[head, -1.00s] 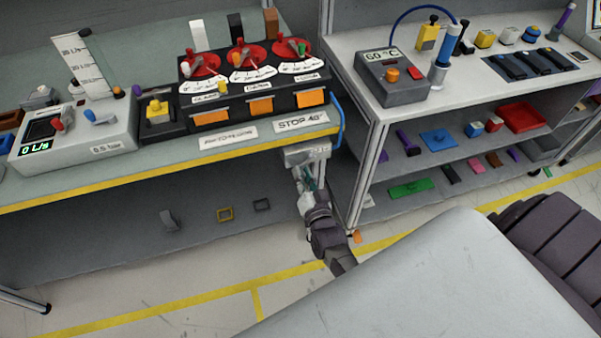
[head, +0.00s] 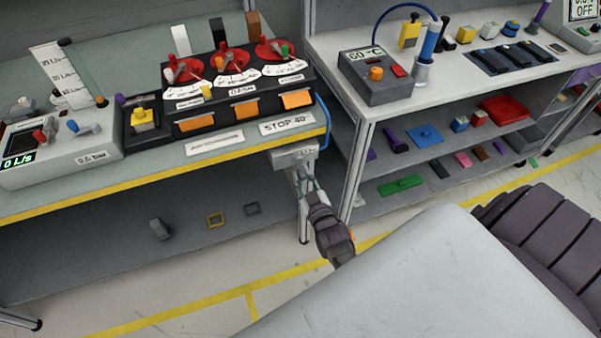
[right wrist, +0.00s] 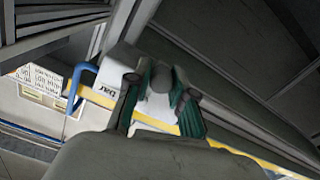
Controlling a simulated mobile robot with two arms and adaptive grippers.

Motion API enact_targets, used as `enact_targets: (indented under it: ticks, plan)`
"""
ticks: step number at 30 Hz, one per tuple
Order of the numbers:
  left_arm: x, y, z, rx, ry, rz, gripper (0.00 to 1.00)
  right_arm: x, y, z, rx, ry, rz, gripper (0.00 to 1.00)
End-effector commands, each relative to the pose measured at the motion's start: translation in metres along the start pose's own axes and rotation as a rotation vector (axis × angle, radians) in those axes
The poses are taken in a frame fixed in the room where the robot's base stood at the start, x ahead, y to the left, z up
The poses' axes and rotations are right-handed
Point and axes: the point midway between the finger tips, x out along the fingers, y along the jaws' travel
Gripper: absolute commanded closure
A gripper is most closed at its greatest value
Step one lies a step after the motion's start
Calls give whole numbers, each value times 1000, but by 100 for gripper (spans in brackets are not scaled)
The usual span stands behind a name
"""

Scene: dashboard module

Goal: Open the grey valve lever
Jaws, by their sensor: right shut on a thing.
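A light grey box (head: 293,156) hangs under the front right corner of the left bench; its "bar" label shows in the right wrist view (right wrist: 110,88). My right gripper (head: 303,174) is at the underside of this box. In the right wrist view the gripper (right wrist: 160,85) has its dark green-padded fingers shut on a pale grey part between them, which looks like the grey valve lever (right wrist: 158,106). The fingers hide most of the lever, and its exact angle cannot be told. My left gripper is not in view.
The bench's yellow front edge (head: 150,177) runs just above the gripper. A blue hose (head: 325,122) bends down at the bench corner. A metal shelf post (head: 353,170) stands close on the right. Open floor lies in front of the bench.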

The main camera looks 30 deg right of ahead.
Motion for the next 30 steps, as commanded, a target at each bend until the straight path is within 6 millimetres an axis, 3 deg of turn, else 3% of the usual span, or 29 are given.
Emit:
enact_targets:
  ticks: [20, 21, 24, 30]
  plan:
    - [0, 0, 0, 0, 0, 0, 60, 1, 1, -1, -66, 5, -2, 100]
    - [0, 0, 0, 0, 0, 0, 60, 1, 2, -1, -66, 5, -2, 74]
    - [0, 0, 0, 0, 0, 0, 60, 1, 2, -1, -65, 4, -2, 57]
    - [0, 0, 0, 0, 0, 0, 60, 0, 2, 0, -63, 1, -1, 53]
